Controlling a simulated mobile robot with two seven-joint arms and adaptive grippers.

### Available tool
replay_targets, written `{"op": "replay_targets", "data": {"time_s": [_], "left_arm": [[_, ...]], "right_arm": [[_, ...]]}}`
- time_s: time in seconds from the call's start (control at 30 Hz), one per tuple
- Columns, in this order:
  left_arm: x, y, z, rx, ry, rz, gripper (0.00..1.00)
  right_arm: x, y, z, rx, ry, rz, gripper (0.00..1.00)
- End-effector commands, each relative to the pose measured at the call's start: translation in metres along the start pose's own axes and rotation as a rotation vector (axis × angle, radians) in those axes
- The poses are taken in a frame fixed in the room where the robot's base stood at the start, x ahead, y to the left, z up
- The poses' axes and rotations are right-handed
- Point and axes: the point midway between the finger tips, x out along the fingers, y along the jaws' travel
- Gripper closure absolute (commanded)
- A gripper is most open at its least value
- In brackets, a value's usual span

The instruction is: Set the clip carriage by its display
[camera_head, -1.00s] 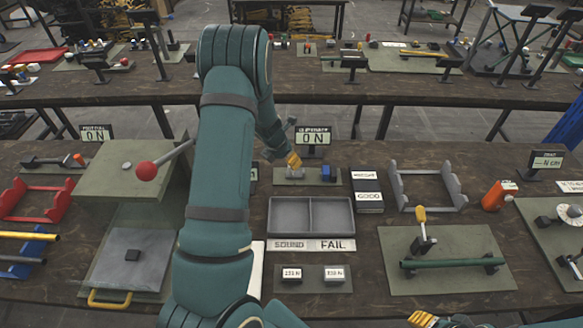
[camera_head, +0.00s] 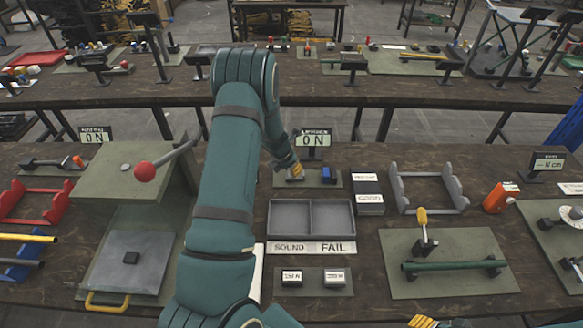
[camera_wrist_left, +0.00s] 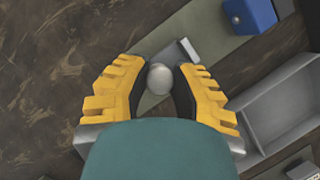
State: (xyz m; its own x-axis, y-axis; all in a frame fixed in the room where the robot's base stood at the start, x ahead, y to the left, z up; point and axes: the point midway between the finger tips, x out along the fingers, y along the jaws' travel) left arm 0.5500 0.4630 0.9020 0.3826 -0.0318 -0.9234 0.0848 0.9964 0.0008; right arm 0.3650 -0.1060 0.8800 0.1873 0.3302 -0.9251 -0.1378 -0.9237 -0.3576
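The display (camera_head: 313,140) on a short post behind my left gripper reads "ON" under a small blurred header. Below it is a small grey-green plate (camera_head: 311,184) carrying a blue block (camera_head: 327,175), which also shows in the left wrist view (camera_wrist_left: 250,14). My left gripper (camera_head: 298,172) is low over the left part of this plate. In the left wrist view its yellow fingers (camera_wrist_left: 160,82) are apart, one on each side of a round grey knob (camera_wrist_left: 159,78), with small gaps visible. A grey metal piece lies just beyond the knob. My right gripper (camera_head: 428,322) shows only partly at the bottom edge.
A two-compartment grey tray (camera_head: 311,237) with SOUND and FAIL labels stands in front of the plate. A dark block stack (camera_head: 367,194) and a grey cradle (camera_head: 428,188) are to the right.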

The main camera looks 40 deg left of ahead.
Motion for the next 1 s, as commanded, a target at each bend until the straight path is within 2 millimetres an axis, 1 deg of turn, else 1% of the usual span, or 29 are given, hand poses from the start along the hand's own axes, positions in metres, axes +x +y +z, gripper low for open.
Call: {"op": "replay_targets", "data": {"time_s": [0.27,0.4,0.5,0.73,0.77,0.8,0.83,1.0], "left_arm": [[0.001,-0.003,0.002,0.001,0.0,-0.001,1.0],[0.004,-0.015,0.014,0.001,0.002,-0.003,1.0],[0.007,-0.021,0.02,0.001,0.001,-0.001,1.0],[0.008,-0.02,0.018,-0.001,0.002,0.0,1.0],[0.008,-0.02,0.018,-0.001,0.002,0.0,0.65],[0.008,-0.02,0.018,0.0,0.002,0.0,0.51],[0.008,-0.02,0.018,0.0,0.002,0.0,0.44],[0.008,-0.02,0.018,0.0,0.002,0.0,0.44]], "right_arm": [[-0.002,-0.001,0.0,0.0,0.0,0.0,0.53],[-0.012,-0.004,-0.001,0.0,0.0,-0.002,0.53],[-0.015,-0.005,-0.002,0.0,0.0,-0.003,0.53],[-0.013,-0.004,-0.001,0.0,-0.001,-0.003,0.53],[-0.013,-0.004,-0.001,0.0,-0.001,-0.003,0.53],[-0.013,-0.004,-0.001,0.0,-0.001,-0.003,0.53],[-0.013,-0.004,-0.001,0.0,-0.001,-0.003,0.53],[-0.013,-0.004,-0.001,0.0,0.0,-0.003,0.53]]}}
